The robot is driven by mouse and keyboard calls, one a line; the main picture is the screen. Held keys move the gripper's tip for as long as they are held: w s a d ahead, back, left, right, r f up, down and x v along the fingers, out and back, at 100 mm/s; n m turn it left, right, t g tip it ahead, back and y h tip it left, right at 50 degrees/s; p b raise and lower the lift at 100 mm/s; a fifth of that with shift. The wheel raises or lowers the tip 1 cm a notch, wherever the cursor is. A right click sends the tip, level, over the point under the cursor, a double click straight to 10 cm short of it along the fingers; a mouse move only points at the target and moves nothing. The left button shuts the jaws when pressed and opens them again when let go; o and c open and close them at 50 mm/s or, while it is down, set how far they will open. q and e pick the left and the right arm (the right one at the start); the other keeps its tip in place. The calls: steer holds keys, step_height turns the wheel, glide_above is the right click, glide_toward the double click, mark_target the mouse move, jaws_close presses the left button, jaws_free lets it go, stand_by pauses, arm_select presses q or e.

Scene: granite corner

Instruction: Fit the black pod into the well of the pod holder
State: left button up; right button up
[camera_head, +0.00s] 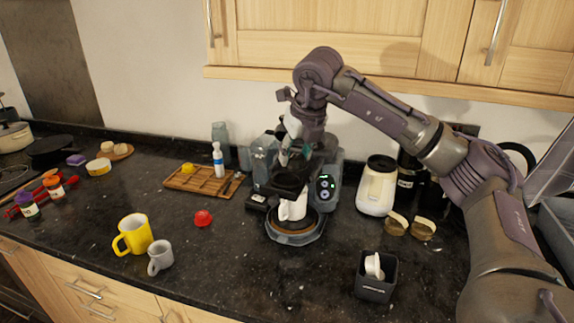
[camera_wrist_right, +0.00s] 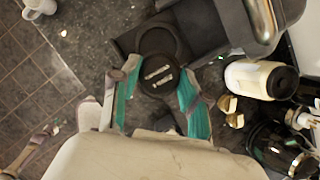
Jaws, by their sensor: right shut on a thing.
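The black pod (camera_wrist_right: 158,76), a dark disc with pale lettering on top, shows in the right wrist view between the teal fingertips of my right gripper (camera_wrist_right: 157,98). The gripper is shut on it. The dark pod holder (camera_wrist_right: 128,43) sticks out from the coffee machine, and the pod overlaps the near part of its round well (camera_wrist_right: 160,38). I cannot tell the height gap between pod and holder. In the head view my right gripper (camera_head: 292,157) points down over the coffee machine's front, just above the dark holder (camera_head: 290,180). The pod is not clear there.
A white mug (camera_head: 292,209) stands below the holder on the machine's round base (camera_head: 296,236). A wooden board (camera_head: 203,181) lies left of the machine, and a cream canister (camera_head: 377,187) stands right. A black bin (camera_head: 376,282) and a yellow mug (camera_head: 133,236) are nearer the front.

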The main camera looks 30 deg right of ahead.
mark_target(285, 179)
steer(key=w+f, duration=0.1)
steer(key=w, duration=0.1)
steer(key=w+f+p, duration=0.1)
steer(key=shift+w+d, duration=0.2)
steer(key=shift+w, duration=0.15)
steer(key=shift+w+f, duration=0.1)
steer(key=shift+f, duration=0.2)
step_height(285, 179, down, 4)
steer(key=shift+r+p, duration=0.15)
steer(key=shift+p, duration=0.7)
steer(key=shift+f, duration=0.3)
steer(key=o, duration=0.9)
steer(key=shift+c, duration=0.2)
steer(key=shift+r, duration=0.2)
